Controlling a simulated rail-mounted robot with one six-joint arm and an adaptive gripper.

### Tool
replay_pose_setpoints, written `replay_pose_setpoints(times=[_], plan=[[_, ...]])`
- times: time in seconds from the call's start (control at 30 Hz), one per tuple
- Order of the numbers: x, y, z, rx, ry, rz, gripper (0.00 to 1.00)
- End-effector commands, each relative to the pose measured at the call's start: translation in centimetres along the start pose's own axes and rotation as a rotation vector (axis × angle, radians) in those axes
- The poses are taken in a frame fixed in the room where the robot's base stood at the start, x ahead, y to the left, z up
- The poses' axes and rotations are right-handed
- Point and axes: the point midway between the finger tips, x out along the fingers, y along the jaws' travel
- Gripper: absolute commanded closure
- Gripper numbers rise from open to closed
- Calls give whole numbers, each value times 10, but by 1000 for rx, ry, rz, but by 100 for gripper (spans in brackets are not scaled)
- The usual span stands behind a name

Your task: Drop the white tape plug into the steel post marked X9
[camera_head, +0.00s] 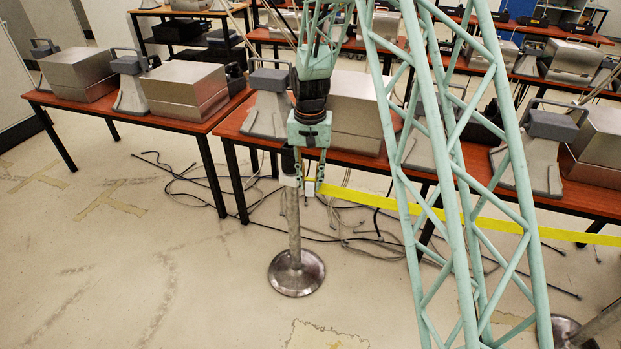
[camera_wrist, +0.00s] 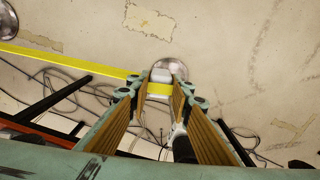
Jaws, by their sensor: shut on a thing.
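My gripper (camera_head: 308,186) points down and is shut on the white tape plug (camera_head: 309,187), a small white block at the end of a yellow tape. In the wrist view the plug (camera_wrist: 160,75) sits between the fingertips, with the yellow tape (camera_wrist: 70,63) running off to the left. A steel post (camera_head: 294,230) with a round base stands just left of the plug in the head view. The base (camera_wrist: 172,66) shows beyond the plug in the wrist view. The post's top is partly hidden by my gripper, and no X9 marking is readable.
The yellow tape (camera_head: 450,215) stretches right, behind my lattice arm. A second post base (camera_head: 565,331) is at the lower right. Tables (camera_head: 220,118) with metal boxes and grey stands are close behind my gripper. Cables lie beneath. The front left floor is clear.

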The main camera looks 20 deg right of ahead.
Motion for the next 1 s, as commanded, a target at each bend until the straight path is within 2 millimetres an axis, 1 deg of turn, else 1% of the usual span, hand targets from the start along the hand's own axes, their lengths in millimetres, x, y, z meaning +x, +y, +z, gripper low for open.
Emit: replay_pose_setpoints(times=[0.2,0.43,0.63,1.0], plan=[[8,1,16,-202,2,-1,91],[12,2,27,-349,0,0,91],[12,2,30,-394,1,0,91],[12,2,30,-396,1,0,91]])
